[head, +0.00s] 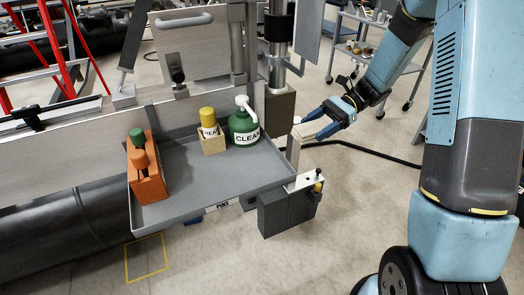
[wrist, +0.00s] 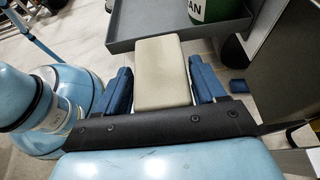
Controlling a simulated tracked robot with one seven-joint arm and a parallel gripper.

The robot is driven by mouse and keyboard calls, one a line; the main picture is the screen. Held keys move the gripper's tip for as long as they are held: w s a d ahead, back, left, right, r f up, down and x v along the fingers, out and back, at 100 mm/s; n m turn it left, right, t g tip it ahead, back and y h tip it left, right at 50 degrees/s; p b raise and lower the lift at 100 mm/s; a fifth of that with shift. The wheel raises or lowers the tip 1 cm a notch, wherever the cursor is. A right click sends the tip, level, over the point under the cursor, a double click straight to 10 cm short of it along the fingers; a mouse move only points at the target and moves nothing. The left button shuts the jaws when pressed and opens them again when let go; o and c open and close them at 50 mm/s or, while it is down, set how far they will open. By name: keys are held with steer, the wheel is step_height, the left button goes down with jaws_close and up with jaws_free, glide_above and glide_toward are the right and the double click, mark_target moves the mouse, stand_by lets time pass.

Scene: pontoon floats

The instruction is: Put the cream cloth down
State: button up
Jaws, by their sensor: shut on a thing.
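The cream cloth (wrist: 162,72) looks like a flat folded block between the two blue fingers of my gripper (head: 313,127). In the head view the cloth (head: 302,133) shows pale at the fingertips. My gripper is shut on it and holds it in the air just right of the grey tray (head: 185,181). In the wrist view the far end of the cloth overlaps the tray's edge in the picture; I cannot tell whether they touch.
On the tray stand an orange holder (head: 149,184) with two capped items, a small box (head: 212,144) with a yellow-capped bottle, and a green pump bottle (head: 243,128). The tray's front middle is bare. A yellow square outline (head: 147,258) marks the floor. A trolley (head: 363,50) stands behind.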

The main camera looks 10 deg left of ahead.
mark_target(300, 131)
steer(key=s+a, duration=0.3)
steer(key=a, duration=0.2)
steer(key=s+a, duration=0.3)
steer(key=a, duration=0.1)
steer(key=s+a, duration=0.3)
steer(key=a, duration=0.2)
steer(key=shift+s+a, duration=0.15)
steer(key=shift+a, duration=0.15)
steer(key=shift+f, duration=1.75)
steer(key=o, duration=1)
steer(key=v, duration=1.2)
steer(key=shift+r, duration=0.15)
steer(key=s+d+r+n+t+h, duration=0.4)
steer(key=s+d+r, duration=0.1)
steer(key=d+r, duration=0.1)
steer(key=s+d+r+n+t+h, duration=0.3)
steer(key=s+d+r+n+t, duration=0.1)
steer(key=s+d+r, duration=0.2)
steer(key=s+d+r+n+t+h, duration=0.3)
steer(key=s+d+r+t+h, duration=0.1)
steer(key=s+d+r, duration=0.2)
steer(key=shift+s+d+r+n+t+h, duration=0.1)
steer(key=shift+d+r+n+t+h, duration=0.1)
steer(key=shift+d, duration=0.45)
steer(key=shift+s+d+r+n+t+h, duration=0.1)
steer(key=shift+d+r+n+t, duration=0.15)
steer(key=shift+d, duration=0.35)
